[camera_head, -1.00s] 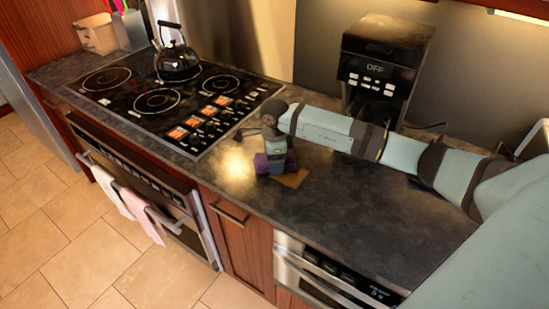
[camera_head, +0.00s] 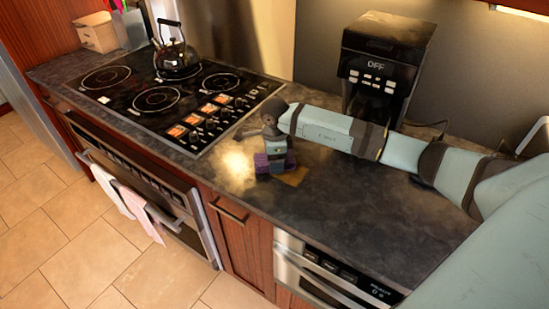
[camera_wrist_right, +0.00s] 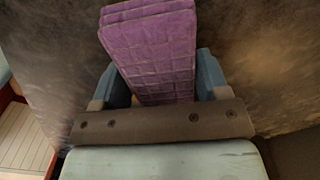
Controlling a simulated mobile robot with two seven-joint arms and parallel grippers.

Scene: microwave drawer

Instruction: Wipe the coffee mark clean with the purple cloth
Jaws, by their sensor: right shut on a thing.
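The purple cloth (camera_head: 262,163) is a folded, quilted pad on the dark countertop, partly hidden by my right gripper (camera_head: 275,158). My right gripper is shut on it, pointing down at the counter. In the right wrist view the cloth (camera_wrist_right: 152,50) sticks out between the two blue-grey fingers of the gripper (camera_wrist_right: 158,85). The coffee mark (camera_head: 294,177) is a brown-orange patch on the counter, just right of the cloth; part of it is hidden behind the gripper and cloth. My left gripper does not show.
The stove (camera_head: 165,95) with a black kettle (camera_head: 178,62) lies to the left of the cloth. A black coffee maker (camera_head: 385,65) stands at the back right. The counter (camera_head: 330,215) is clear in front of my arm, up to its front edge above the microwave drawer (camera_head: 335,275).

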